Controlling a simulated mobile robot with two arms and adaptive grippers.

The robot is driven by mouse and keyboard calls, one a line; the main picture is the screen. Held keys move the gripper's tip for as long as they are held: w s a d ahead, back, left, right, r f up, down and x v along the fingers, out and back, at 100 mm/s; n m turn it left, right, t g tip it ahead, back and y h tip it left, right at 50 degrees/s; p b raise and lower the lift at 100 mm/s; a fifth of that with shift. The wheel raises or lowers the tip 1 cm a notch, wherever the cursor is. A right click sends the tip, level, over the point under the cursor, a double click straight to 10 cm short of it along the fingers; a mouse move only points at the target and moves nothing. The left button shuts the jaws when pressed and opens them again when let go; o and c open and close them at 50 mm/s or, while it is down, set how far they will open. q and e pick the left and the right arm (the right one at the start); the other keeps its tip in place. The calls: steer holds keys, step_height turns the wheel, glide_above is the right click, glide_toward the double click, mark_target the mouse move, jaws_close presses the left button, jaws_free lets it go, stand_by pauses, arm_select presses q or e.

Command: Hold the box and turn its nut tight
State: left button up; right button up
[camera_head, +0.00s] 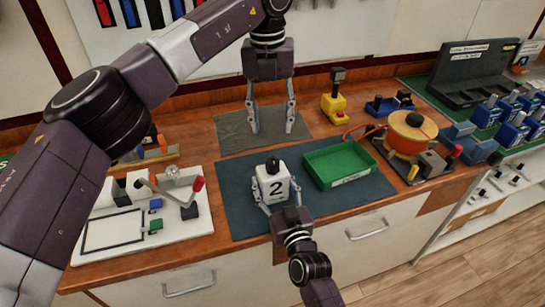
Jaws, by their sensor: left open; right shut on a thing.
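The white box (274,188) with a "2" on its front stands upright on the dark blue-green mat (238,206). A black nut or knob (272,164) sits on top of the box. My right gripper (276,200) comes from the front edge and is shut on the box, one finger at each side. My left gripper (270,128) points down with its fingers apart and empty, over the grey cloth (233,130) behind the box. It is apart from the nut. The nut's thread is too small to make out.
A green tray (340,165) stands just right of the box. Further right are an orange round device (410,132) and blue breakers (512,132). A yellow device (334,104) is at the back. A white board with a red-handled lever (190,196) lies left.

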mark_target(272, 159)
arm_select(q)
steer(key=shift+n, duration=0.8)
step_height(272, 159, down, 12)
steer(key=shift+d+r, duration=0.1)
steer(key=shift+r, duration=0.15)
steer(key=shift+c, duration=0.2)
steer(key=c, duration=1.1)
